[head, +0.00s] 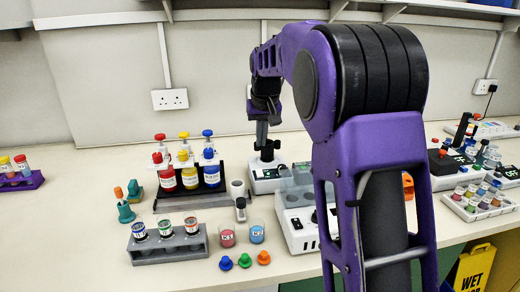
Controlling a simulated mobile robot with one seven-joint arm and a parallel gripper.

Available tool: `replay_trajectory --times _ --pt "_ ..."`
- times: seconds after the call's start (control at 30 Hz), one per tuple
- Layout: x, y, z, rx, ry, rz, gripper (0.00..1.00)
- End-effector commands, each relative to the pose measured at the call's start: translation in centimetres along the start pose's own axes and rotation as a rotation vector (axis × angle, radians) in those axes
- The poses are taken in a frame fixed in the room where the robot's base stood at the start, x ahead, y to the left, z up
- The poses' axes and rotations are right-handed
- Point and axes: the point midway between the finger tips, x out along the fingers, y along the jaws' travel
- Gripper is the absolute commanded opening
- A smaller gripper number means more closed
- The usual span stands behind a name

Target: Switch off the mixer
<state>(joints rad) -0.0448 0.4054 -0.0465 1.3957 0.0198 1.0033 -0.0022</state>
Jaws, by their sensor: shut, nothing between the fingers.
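A small white device (262,185) with a black upright part on top and a dark panel at its front stands near the middle of the bench; it looks like the mixer. My gripper (262,142) points down at its black top, with the fingers together and empty. I cannot tell whether the fingertips touch it. The switch and its setting are too small to make out. A larger white unit (297,238) with a clear cover and dark rocker switch stands in front, partly hidden by my arm.
A black rack (160,195) holds red, yellow and blue bottles to the left. A grey rack (168,250) with vials, two small beakers (228,237) and coloured caps (245,260) lie in front. More devices (445,170) and a vial tray (475,210) stand right.

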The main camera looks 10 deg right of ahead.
Motion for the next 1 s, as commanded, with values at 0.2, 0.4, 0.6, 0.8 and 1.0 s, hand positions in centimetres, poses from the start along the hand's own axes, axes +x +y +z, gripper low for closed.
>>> replay_trajectory --times 0.2,0.4,0.6,0.8,1.0 --pt "-1.8 0.0 0.0 0.0 0.001 0.0 0.0" --pt "-1.9 0.0 0.0 0.0 0.0 0.0 0.0" --pt "-1.9 0.0 0.0 0.0 -0.001 0.001 0.0" --pt "-1.8 0.2 -0.5 0.001 -0.009 0.005 0.0" --pt "-1.7 0.3 -1.1 0.001 -0.008 0.003 0.0"
